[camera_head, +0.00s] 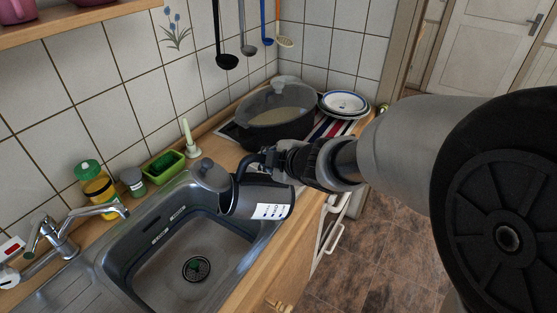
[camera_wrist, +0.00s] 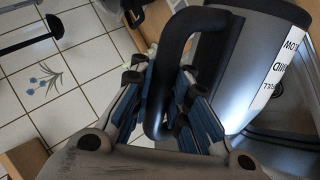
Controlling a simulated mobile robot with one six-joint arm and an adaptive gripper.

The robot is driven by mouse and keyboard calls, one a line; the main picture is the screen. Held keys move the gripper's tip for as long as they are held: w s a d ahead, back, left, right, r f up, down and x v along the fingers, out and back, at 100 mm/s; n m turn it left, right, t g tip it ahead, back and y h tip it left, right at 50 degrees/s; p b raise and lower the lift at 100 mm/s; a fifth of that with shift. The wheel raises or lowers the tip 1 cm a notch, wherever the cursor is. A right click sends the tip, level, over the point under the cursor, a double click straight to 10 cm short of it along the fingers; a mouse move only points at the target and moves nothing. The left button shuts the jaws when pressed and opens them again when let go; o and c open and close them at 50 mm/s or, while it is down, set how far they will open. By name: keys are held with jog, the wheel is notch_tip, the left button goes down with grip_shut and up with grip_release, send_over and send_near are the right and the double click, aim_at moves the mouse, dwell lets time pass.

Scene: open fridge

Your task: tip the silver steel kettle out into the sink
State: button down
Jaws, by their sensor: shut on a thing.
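The silver steel kettle (camera_head: 253,198) has a dark handle and a white printed label. It is held tilted over the right rim of the sink (camera_head: 150,262), with its lid end toward the left. My gripper (camera_head: 272,160) is shut on the kettle's handle. In the wrist view, the gripper's blue-padded fingers (camera_wrist: 168,110) close around the dark handle, and the kettle body (camera_wrist: 245,60) fills the upper right. The sink basin has a drain and shows no visible water. I cannot see whether anything is coming out of the kettle.
A tap (camera_head: 75,222) stands at the sink's left. A yellow-labelled bottle (camera_head: 95,185), a small jar (camera_head: 132,181) and a green tray (camera_head: 164,165) line the wall. A large lidded pot (camera_head: 275,120) and plates (camera_head: 344,103) stand behind the gripper. Utensils hang above.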

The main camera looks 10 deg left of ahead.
aim_at(242, 164)
jog(key=shift+s+a+f+n+h+b, duration=0.1)
jog(key=shift+s+a+n+h+b, duration=0.3)
jog(key=shift+a+b, duration=0.6)
jog(key=shift+s+a+n+h+b, duration=0.25)
jog(key=shift+s+a+b, duration=0.3)
jog(key=shift+b, duration=0.75)
jog(key=shift+w+d, duration=0.1)
jog(key=shift+w, duration=0.05)
jog(key=shift+t, duration=0.3)
jog(key=s+a, duration=0.1)
jog(key=a+r+n+h, duration=0.1)
jog(key=a, duration=0.1)
jog(key=shift+s, duration=0.4)
jog(key=shift+s+a+r+t+h, duration=0.15)
jog(key=shift+a+r+t+h, duration=0.05)
jog(key=shift+a+t+h, duration=0.15)
jog(key=shift+n+t+h, duration=0.35)
jog(key=shift+n+h, duration=0.25)
jog(key=shift+n, duration=0.15)
jog(key=shift+s+a+r, duration=0.2)
jog(key=shift+s+a, duration=0.15)
jog(key=shift+a, duration=0.25)
jog(key=shift+s+a+r, duration=0.15)
jog(key=shift+s+a, duration=0.2)
jog(key=shift+a, duration=0.25)
jog(key=shift+s+a+r, duration=0.2)
jog(key=shift+s+a, duration=0.15)
jog(key=shift+a, duration=0.25)
jog(key=shift+d, duration=0.1)
